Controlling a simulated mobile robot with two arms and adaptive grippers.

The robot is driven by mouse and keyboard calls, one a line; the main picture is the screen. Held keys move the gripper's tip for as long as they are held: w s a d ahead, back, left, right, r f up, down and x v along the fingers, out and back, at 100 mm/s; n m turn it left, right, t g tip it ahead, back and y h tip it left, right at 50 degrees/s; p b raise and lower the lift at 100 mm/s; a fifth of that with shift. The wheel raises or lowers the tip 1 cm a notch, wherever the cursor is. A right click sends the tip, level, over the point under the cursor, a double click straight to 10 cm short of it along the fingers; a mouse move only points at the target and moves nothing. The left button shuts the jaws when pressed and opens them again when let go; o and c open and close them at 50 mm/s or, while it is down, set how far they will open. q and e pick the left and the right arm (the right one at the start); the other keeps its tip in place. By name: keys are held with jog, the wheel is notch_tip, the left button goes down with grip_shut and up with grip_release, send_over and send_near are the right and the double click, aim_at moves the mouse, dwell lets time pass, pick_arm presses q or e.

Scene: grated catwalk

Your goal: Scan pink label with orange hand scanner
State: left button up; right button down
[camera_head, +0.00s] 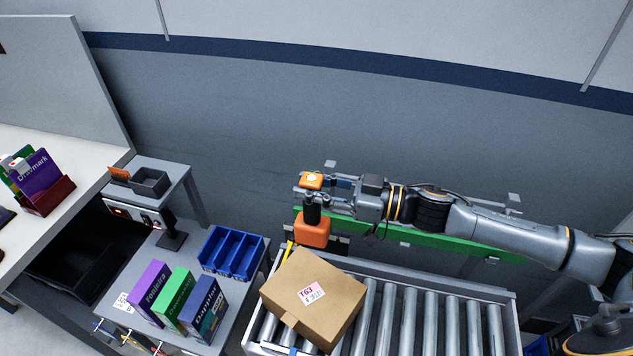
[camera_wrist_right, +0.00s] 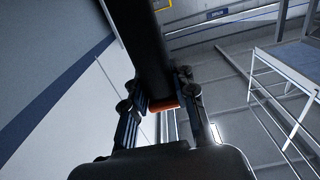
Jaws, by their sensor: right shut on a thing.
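The orange hand scanner (camera_head: 313,231) has orange end parts and a black handle. My right gripper (camera_head: 318,193) is shut on its handle and holds it in the air just behind the cardboard box (camera_head: 330,310). In the right wrist view the black handle runs up between the fingers of my right gripper (camera_wrist_right: 160,92), with a bit of orange scanner (camera_wrist_right: 164,104) showing. The pink label (camera_head: 311,293), printed T63, is on the box's top face, in front of the scanner's lower orange part. The label is uncovered. My left gripper is not in view.
The box lies on a roller conveyor (camera_head: 447,322). To its left, a grey table holds a blue divided bin (camera_head: 232,253) and purple, green and blue boxes (camera_head: 175,300). A grey stand (camera_head: 150,182) is farther back. The rollers right of the box are clear.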

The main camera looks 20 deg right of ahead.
jog(key=shift+w+a, duration=0.1)
jog(key=shift+r, duration=0.1)
jog(key=shift+r+p, duration=0.35)
jog(key=shift+p, duration=0.05)
notch_tip(320, 180, up, 5)
jog(key=p, duration=0.3)
jog(key=shift+p, duration=0.35)
jog(key=shift+r, duration=1.1)
